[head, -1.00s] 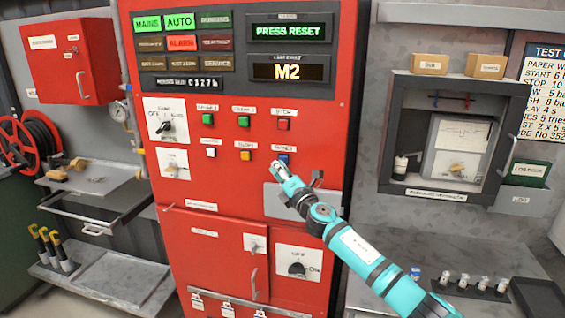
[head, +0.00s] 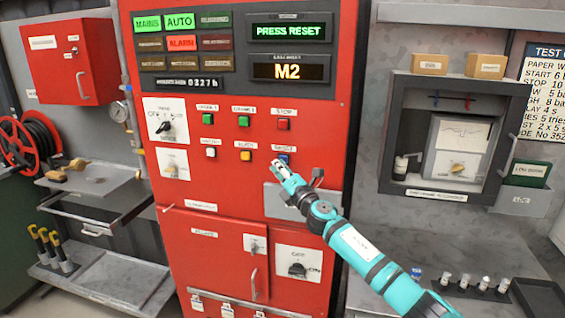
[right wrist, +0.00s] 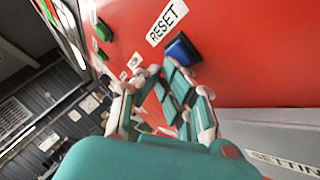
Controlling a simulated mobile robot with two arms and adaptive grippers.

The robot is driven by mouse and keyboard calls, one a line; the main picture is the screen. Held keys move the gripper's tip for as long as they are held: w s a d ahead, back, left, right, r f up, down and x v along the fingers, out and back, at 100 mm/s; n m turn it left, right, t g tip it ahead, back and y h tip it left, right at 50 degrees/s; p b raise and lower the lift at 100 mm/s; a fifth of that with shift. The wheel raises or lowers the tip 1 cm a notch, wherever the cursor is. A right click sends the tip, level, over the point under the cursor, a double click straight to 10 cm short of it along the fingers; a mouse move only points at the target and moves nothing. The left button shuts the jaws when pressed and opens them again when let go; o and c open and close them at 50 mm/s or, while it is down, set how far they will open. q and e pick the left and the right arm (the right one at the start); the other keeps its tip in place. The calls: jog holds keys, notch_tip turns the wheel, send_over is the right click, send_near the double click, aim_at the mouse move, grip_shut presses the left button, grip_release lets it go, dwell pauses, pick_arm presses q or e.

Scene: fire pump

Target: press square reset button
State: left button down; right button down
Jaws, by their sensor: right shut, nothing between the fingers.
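The square blue reset button (head: 284,159) sits on the red pump panel, at the right end of the lower row of buttons. In the right wrist view the blue button (right wrist: 182,48) stands out from the panel beside a white label reading RESET (right wrist: 166,22). My right gripper (head: 276,166) is shut and empty. Its fingertips are just below and left of the button in the head view. In the right wrist view the fingers (right wrist: 170,85) are close to the button; I cannot tell whether they touch it. My left gripper is not in view.
Green, red, white and yellow buttons (head: 246,155) are close by on the panel. The display (head: 289,32) reads PRESS RESET and the one below reads M2. A grey plate (head: 274,206) is under the gripper. A recorder cabinet (head: 398,120) stands to the right.

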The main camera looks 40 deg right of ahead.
jog(key=shift+w+d, duration=0.15)
jog(key=shift+d, duration=0.05)
jog(key=shift+r, duration=0.1)
dwell(0.4)
jog(key=shift+s+a+p, duration=0.35)
jog(key=shift+s+a, duration=0.3)
jog(key=s+a+p, duration=0.1)
jog(key=a, duration=0.1)
jog(key=s+a+p, duration=0.1)
jog(key=s+a, duration=0.1)
jog(key=shift+s, duration=0.1)
dwell(0.3)
jog(key=shift+d, duration=0.1)
dwell(0.6)
